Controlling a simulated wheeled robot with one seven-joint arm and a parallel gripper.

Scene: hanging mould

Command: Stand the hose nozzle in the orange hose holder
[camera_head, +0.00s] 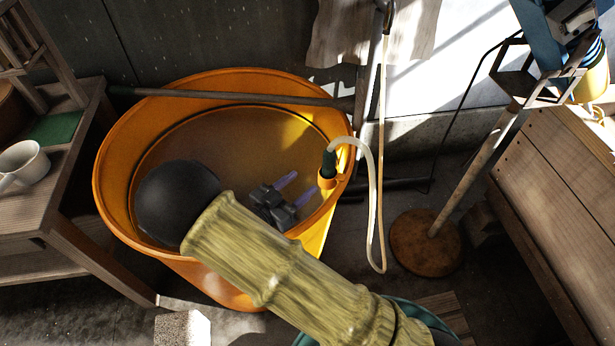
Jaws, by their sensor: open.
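The dark green hose nozzle (328,162) stands roughly upright at the right rim of the big orange tub. Its lower end is in the small orange hose holder (327,182); how deep it sits cannot be seen. A pale hose (371,170) arches from the nozzle's top and hangs down to the right. My gripper (298,187) is open, with two bluish-purple fingers pointing up and right toward the holder. It appears over the tub, left of and below the nozzle, apart from it, with nothing seen between the fingers.
The orange tub (112,190) fills the middle, with a wooden pole (230,96) across its back. A table with a white mug (22,165) stands left. A round-based stand (425,243) and a wooden bench (560,150) are right. A pale block (182,329) lies in front.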

